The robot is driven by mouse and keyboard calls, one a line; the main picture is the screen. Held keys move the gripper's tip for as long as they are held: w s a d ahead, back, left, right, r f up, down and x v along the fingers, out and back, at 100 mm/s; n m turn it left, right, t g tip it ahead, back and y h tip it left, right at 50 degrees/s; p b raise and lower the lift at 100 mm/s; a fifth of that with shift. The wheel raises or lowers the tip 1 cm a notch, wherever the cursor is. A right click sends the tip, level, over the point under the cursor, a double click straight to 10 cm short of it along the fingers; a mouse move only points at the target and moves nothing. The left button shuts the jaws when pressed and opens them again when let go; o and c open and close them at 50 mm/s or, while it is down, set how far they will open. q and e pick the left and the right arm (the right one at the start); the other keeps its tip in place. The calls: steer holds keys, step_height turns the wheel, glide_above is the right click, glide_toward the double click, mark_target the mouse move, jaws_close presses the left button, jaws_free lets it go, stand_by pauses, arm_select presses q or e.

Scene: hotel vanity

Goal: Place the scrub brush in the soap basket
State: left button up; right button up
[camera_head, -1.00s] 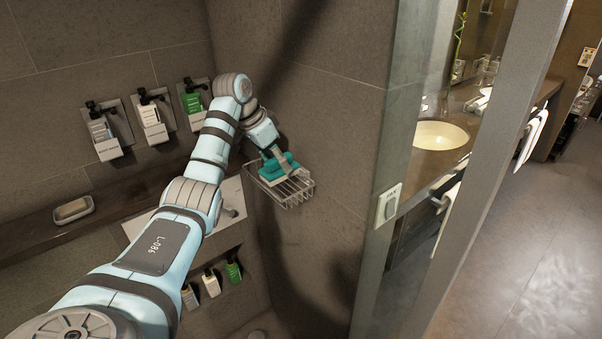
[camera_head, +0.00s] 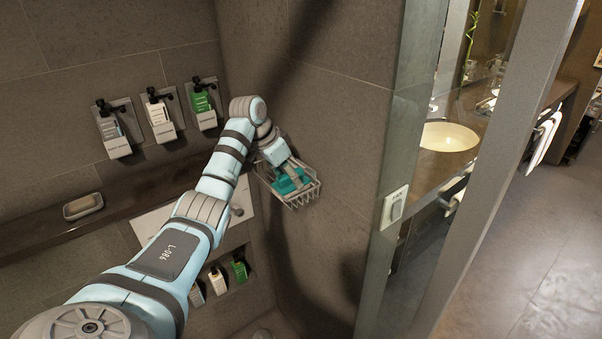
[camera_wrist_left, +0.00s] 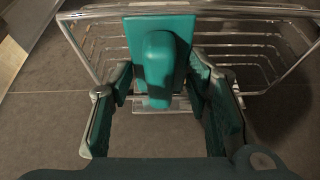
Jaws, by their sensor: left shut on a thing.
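The scrub brush is a teal block with a raised grip; in the head view it shows at the wire basket (camera_head: 290,182), and in the wrist view it is at the top centre (camera_wrist_left: 160,62). My left gripper (camera_head: 284,170) is shut on the brush, with a finger on each side of its grip in the wrist view (camera_wrist_left: 163,88). The soap basket (camera_head: 304,197) is a silver wire rack on the tiled wall; its wires show around the brush in the wrist view (camera_wrist_left: 240,50). The brush appears within the rim; whether it touches the bottom is hidden. My right gripper is not in view.
Several wall dispensers (camera_head: 160,118) hang left of the arm. A soap dish (camera_head: 83,206) sits on the ledge at left. Bottles (camera_head: 218,281) stand in a niche below. A glass panel edge (camera_head: 400,150) and wall switch (camera_head: 393,207) are to the right.

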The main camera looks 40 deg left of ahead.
arm_select(q)
steer(key=o, duration=1.2)
steer(key=shift+a, duration=0.1)
steer(key=shift+s, duration=0.1)
steer(key=shift+r, duration=0.15)
